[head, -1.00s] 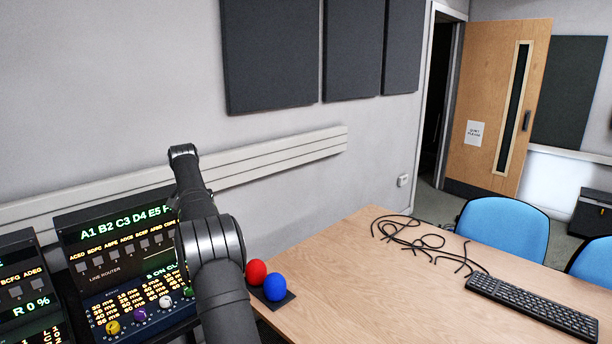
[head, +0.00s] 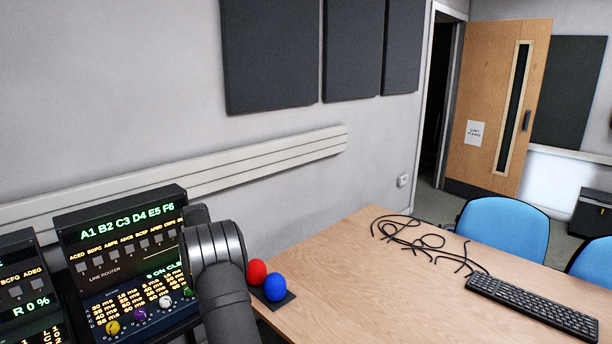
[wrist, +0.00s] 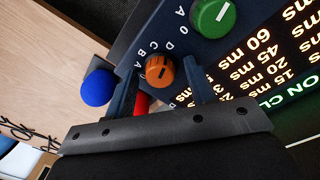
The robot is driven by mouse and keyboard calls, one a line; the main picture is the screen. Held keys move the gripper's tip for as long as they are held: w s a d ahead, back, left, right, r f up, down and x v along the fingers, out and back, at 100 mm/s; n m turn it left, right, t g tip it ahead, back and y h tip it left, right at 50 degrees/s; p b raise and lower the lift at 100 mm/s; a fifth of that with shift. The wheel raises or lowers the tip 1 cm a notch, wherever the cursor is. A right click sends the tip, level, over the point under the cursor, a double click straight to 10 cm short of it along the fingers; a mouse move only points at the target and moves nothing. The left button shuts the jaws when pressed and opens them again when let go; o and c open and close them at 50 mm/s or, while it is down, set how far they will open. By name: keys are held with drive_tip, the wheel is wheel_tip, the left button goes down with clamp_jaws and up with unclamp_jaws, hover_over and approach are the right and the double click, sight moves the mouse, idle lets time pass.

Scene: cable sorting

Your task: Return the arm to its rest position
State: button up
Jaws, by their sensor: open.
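My gripper (wrist: 161,66) shows in the wrist view with its two dark fingers apart. An orange knob on the control panel shows between the fingers, with nothing held. The gripper faces the line router panel (wrist: 185,30) and its lit millisecond figures; I cannot tell how far off it is. In the head view my arm (head: 222,290) rises from the bottom edge, its joint at the panel's right side. The gripper itself is hidden behind the arm there.
A red ball (head: 257,271) and a blue ball (head: 275,288) sit on a dark base close right of my arm. Tangled black cables (head: 415,238) and a keyboard (head: 535,308) lie on the wooden table (head: 370,300). A second panel (head: 28,285) stands left.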

drive_tip(key=n, duration=0.4)
drive_tip(key=shift+r, duration=0.2)
drive_tip(key=n, duration=0.4)
drive_tip(key=shift+n, duration=0.3)
drive_tip(key=n, duration=0.4)
drive_tip(key=shift+s+n+t, duration=0.1)
drive_tip(key=shift+n+t, duration=0.2)
drive_tip(key=shift+n+y, duration=0.3)
drive_tip(key=shift+n, duration=1.6)
drive_tip(key=m, duration=0.4)
drive_tip(key=shift+m, duration=0.4)
drive_tip(key=m, duration=0.4)
drive_tip(key=shift+m, duration=0.3)
